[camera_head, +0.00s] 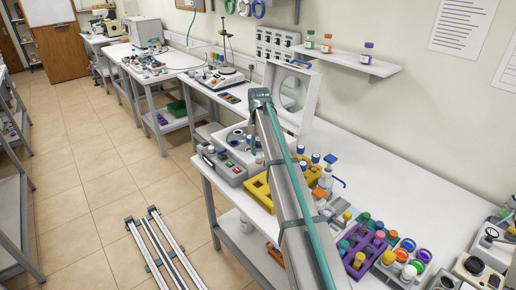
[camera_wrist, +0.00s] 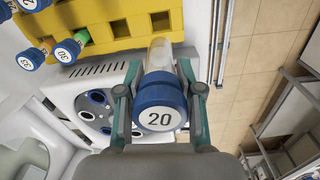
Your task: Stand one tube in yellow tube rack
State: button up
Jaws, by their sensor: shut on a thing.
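In the wrist view my gripper (camera_wrist: 159,92) is shut on a tube with a blue cap marked 20 (camera_wrist: 160,112). The tube's clear body (camera_wrist: 160,54) points away from the camera, and its far end is close to the yellow tube rack's edge in the picture; I cannot tell whether they touch. The yellow tube rack (camera_wrist: 125,34) shows empty openings and has blue-capped tubes (camera_wrist: 67,51) at its left. In the head view the rack (camera_head: 257,190) stands on the bench, partly hidden behind my arm. My gripper is mostly hidden there.
A grey device with round dark holes (camera_wrist: 84,114) lies below the rack in the wrist view. In the head view a purple rack (camera_head: 367,243) with coloured caps and several small bottles (camera_head: 401,255) crowd the right. A wall shelf (camera_head: 350,62) holds bottles.

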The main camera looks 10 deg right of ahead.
aim_at(258, 161)
jog(key=f+b, duration=0.2)
jog(key=f, duration=0.1)
jog(key=f+b, duration=0.3)
jog(key=shift+w+a+f, duration=0.1)
jog(key=shift+w+f, duration=0.1)
jog(key=shift+f, duration=0.15)
jog(key=shift+f, duration=0.15)
notch_tip(258, 161, down, 3)
jog(key=shift+f+b, duration=0.15)
jog(key=shift+b, duration=1.1)
jog(key=shift+f+p, duration=0.3)
jog(key=shift+f+b, duration=0.65)
jog(key=shift+f, duration=1.7)
dwell(0.8)
dwell(1.0)
jog(key=o, duration=1.2)
